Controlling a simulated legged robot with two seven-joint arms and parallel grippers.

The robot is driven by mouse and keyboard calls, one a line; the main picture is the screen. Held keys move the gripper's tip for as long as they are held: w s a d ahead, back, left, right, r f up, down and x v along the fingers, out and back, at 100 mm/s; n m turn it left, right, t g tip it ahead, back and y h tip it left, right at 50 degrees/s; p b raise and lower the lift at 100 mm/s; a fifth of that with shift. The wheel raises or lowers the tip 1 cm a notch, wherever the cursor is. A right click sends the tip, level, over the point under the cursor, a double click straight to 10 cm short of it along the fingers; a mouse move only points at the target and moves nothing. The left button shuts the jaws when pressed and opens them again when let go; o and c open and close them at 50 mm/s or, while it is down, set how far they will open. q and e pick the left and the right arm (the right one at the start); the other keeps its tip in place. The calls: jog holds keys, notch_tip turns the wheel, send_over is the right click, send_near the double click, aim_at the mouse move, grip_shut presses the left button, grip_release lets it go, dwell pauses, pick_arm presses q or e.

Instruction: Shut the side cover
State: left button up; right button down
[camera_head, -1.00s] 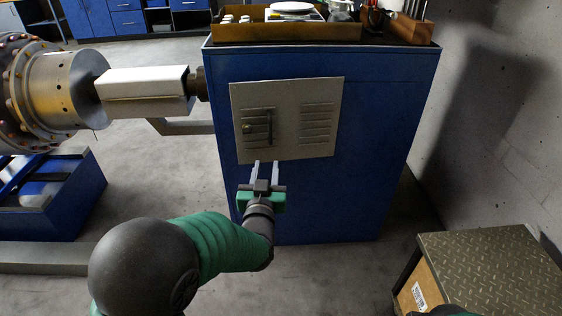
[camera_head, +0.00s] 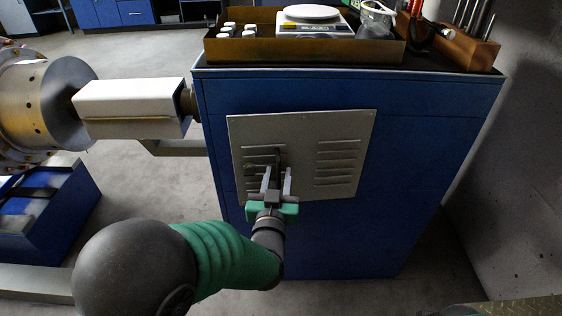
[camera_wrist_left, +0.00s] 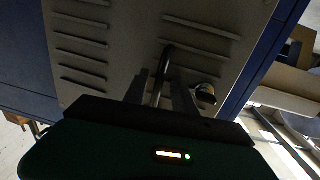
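The side cover (camera_head: 305,150) is a grey louvred panel on the front of the blue cabinet (camera_head: 420,190). It looks about flat against the cabinet; I cannot tell whether a gap remains at its edges. A dark bar handle (camera_head: 279,158) is on its left half. My left gripper (camera_head: 277,172) is at the handle's lower end with its fingers apart. In the left wrist view the handle (camera_wrist_left: 164,62) runs down between the two fingers (camera_wrist_left: 161,85), and a round lock (camera_wrist_left: 205,93) is beside the right finger. Contact with the handle is not clear. My right gripper is out of view.
On the cabinet top are a brown tray (camera_head: 230,50) with white-capped bottles, a white scale (camera_head: 312,25) and a wooden tool block (camera_head: 455,45). A rotor with a white shaft housing (camera_head: 130,105) is at the left. A concrete wall is at the right.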

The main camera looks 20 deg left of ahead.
pick_arm(q)
jog(key=shift+w, duration=0.1)
jog(key=shift+d+r, duration=0.15)
jog(key=shift+d, duration=0.05)
jog(key=shift+c, duration=0.5)
jog(key=shift+a, duration=0.1)
grip_shut()
dwell(0.6)
